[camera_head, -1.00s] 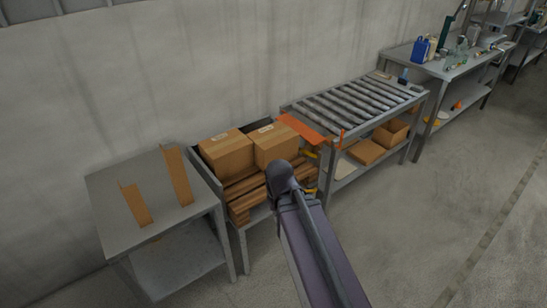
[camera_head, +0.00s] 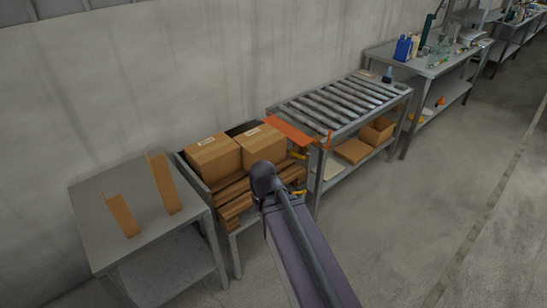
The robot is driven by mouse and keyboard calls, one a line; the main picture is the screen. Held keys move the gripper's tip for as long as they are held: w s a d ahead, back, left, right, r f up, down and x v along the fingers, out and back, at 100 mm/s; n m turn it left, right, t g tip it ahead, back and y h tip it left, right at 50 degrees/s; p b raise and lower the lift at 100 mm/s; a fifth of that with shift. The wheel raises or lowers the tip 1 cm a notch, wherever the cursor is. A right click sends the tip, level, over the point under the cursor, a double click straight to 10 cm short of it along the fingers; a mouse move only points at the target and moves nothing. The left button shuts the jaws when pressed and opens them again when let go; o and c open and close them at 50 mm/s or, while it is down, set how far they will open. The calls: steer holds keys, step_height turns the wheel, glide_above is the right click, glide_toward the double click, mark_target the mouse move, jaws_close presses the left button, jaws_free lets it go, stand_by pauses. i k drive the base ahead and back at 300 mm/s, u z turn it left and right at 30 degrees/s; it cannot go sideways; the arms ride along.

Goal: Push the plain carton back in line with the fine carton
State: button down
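Two brown cartons stand side by side on a wooden pallet (camera_head: 236,205) in a grey metal stand. The left carton (camera_head: 213,158) and the right carton (camera_head: 263,148) each carry a small pale label on top. I cannot tell from here which is the plain one and which the fine one. The right carton seems to sit slightly nearer the wall or level with the left; the exact offset is unclear. My arm reaches in from the bottom, its dark end near the front of the right carton. My gripper's fingers are hidden behind my arm.
An orange plate (camera_head: 288,130) lies between the pallet stand and the roller conveyor (camera_head: 345,104). More cartons (camera_head: 353,151) lie on the shelf below the rollers. Open floor lies in front.

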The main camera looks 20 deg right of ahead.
mark_target(265, 142)
steer(key=i, duration=0.95)
steer(key=u, duration=0.05)
